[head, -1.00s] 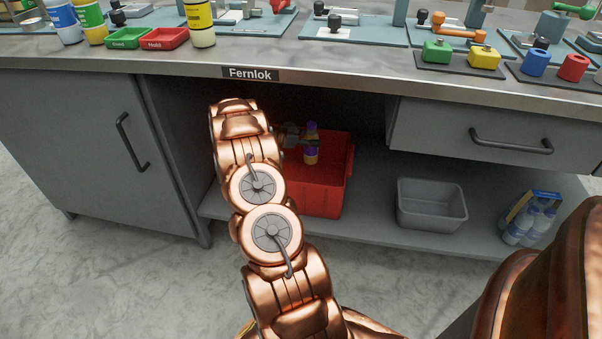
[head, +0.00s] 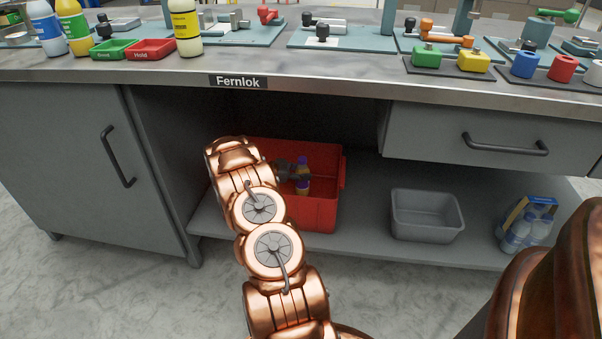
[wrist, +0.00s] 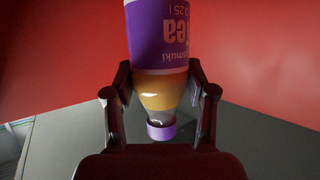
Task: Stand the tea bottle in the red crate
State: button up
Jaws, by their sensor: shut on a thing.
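The tea bottle (head: 302,178), with a purple cap and purple label, is upright inside the red crate (head: 322,215) on the lower shelf. In the wrist view the bottle (wrist: 160,90) appears upside down, with its cap toward my gripper and red crate walls (wrist: 60,60) around it. My gripper (wrist: 160,100) is shut on the bottle at its tapering shoulder below the cap. In the head view my gripper (head: 290,172) is small and dark, reaching into the crate from the left. Whether the bottle's base touches the crate floor is hidden.
A grey bin (head: 428,215) and a pack of bottles (head: 526,226) stand to the right on the shelf (head: 370,240). The bench top (head: 330,68) overhangs the shelf, with a drawer (head: 470,135) at right. Shelf space is free between crate and bin.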

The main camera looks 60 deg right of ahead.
jog(key=o, duration=1.4)
jog(key=p+v, duration=0.3)
jog(key=v, duration=0.9)
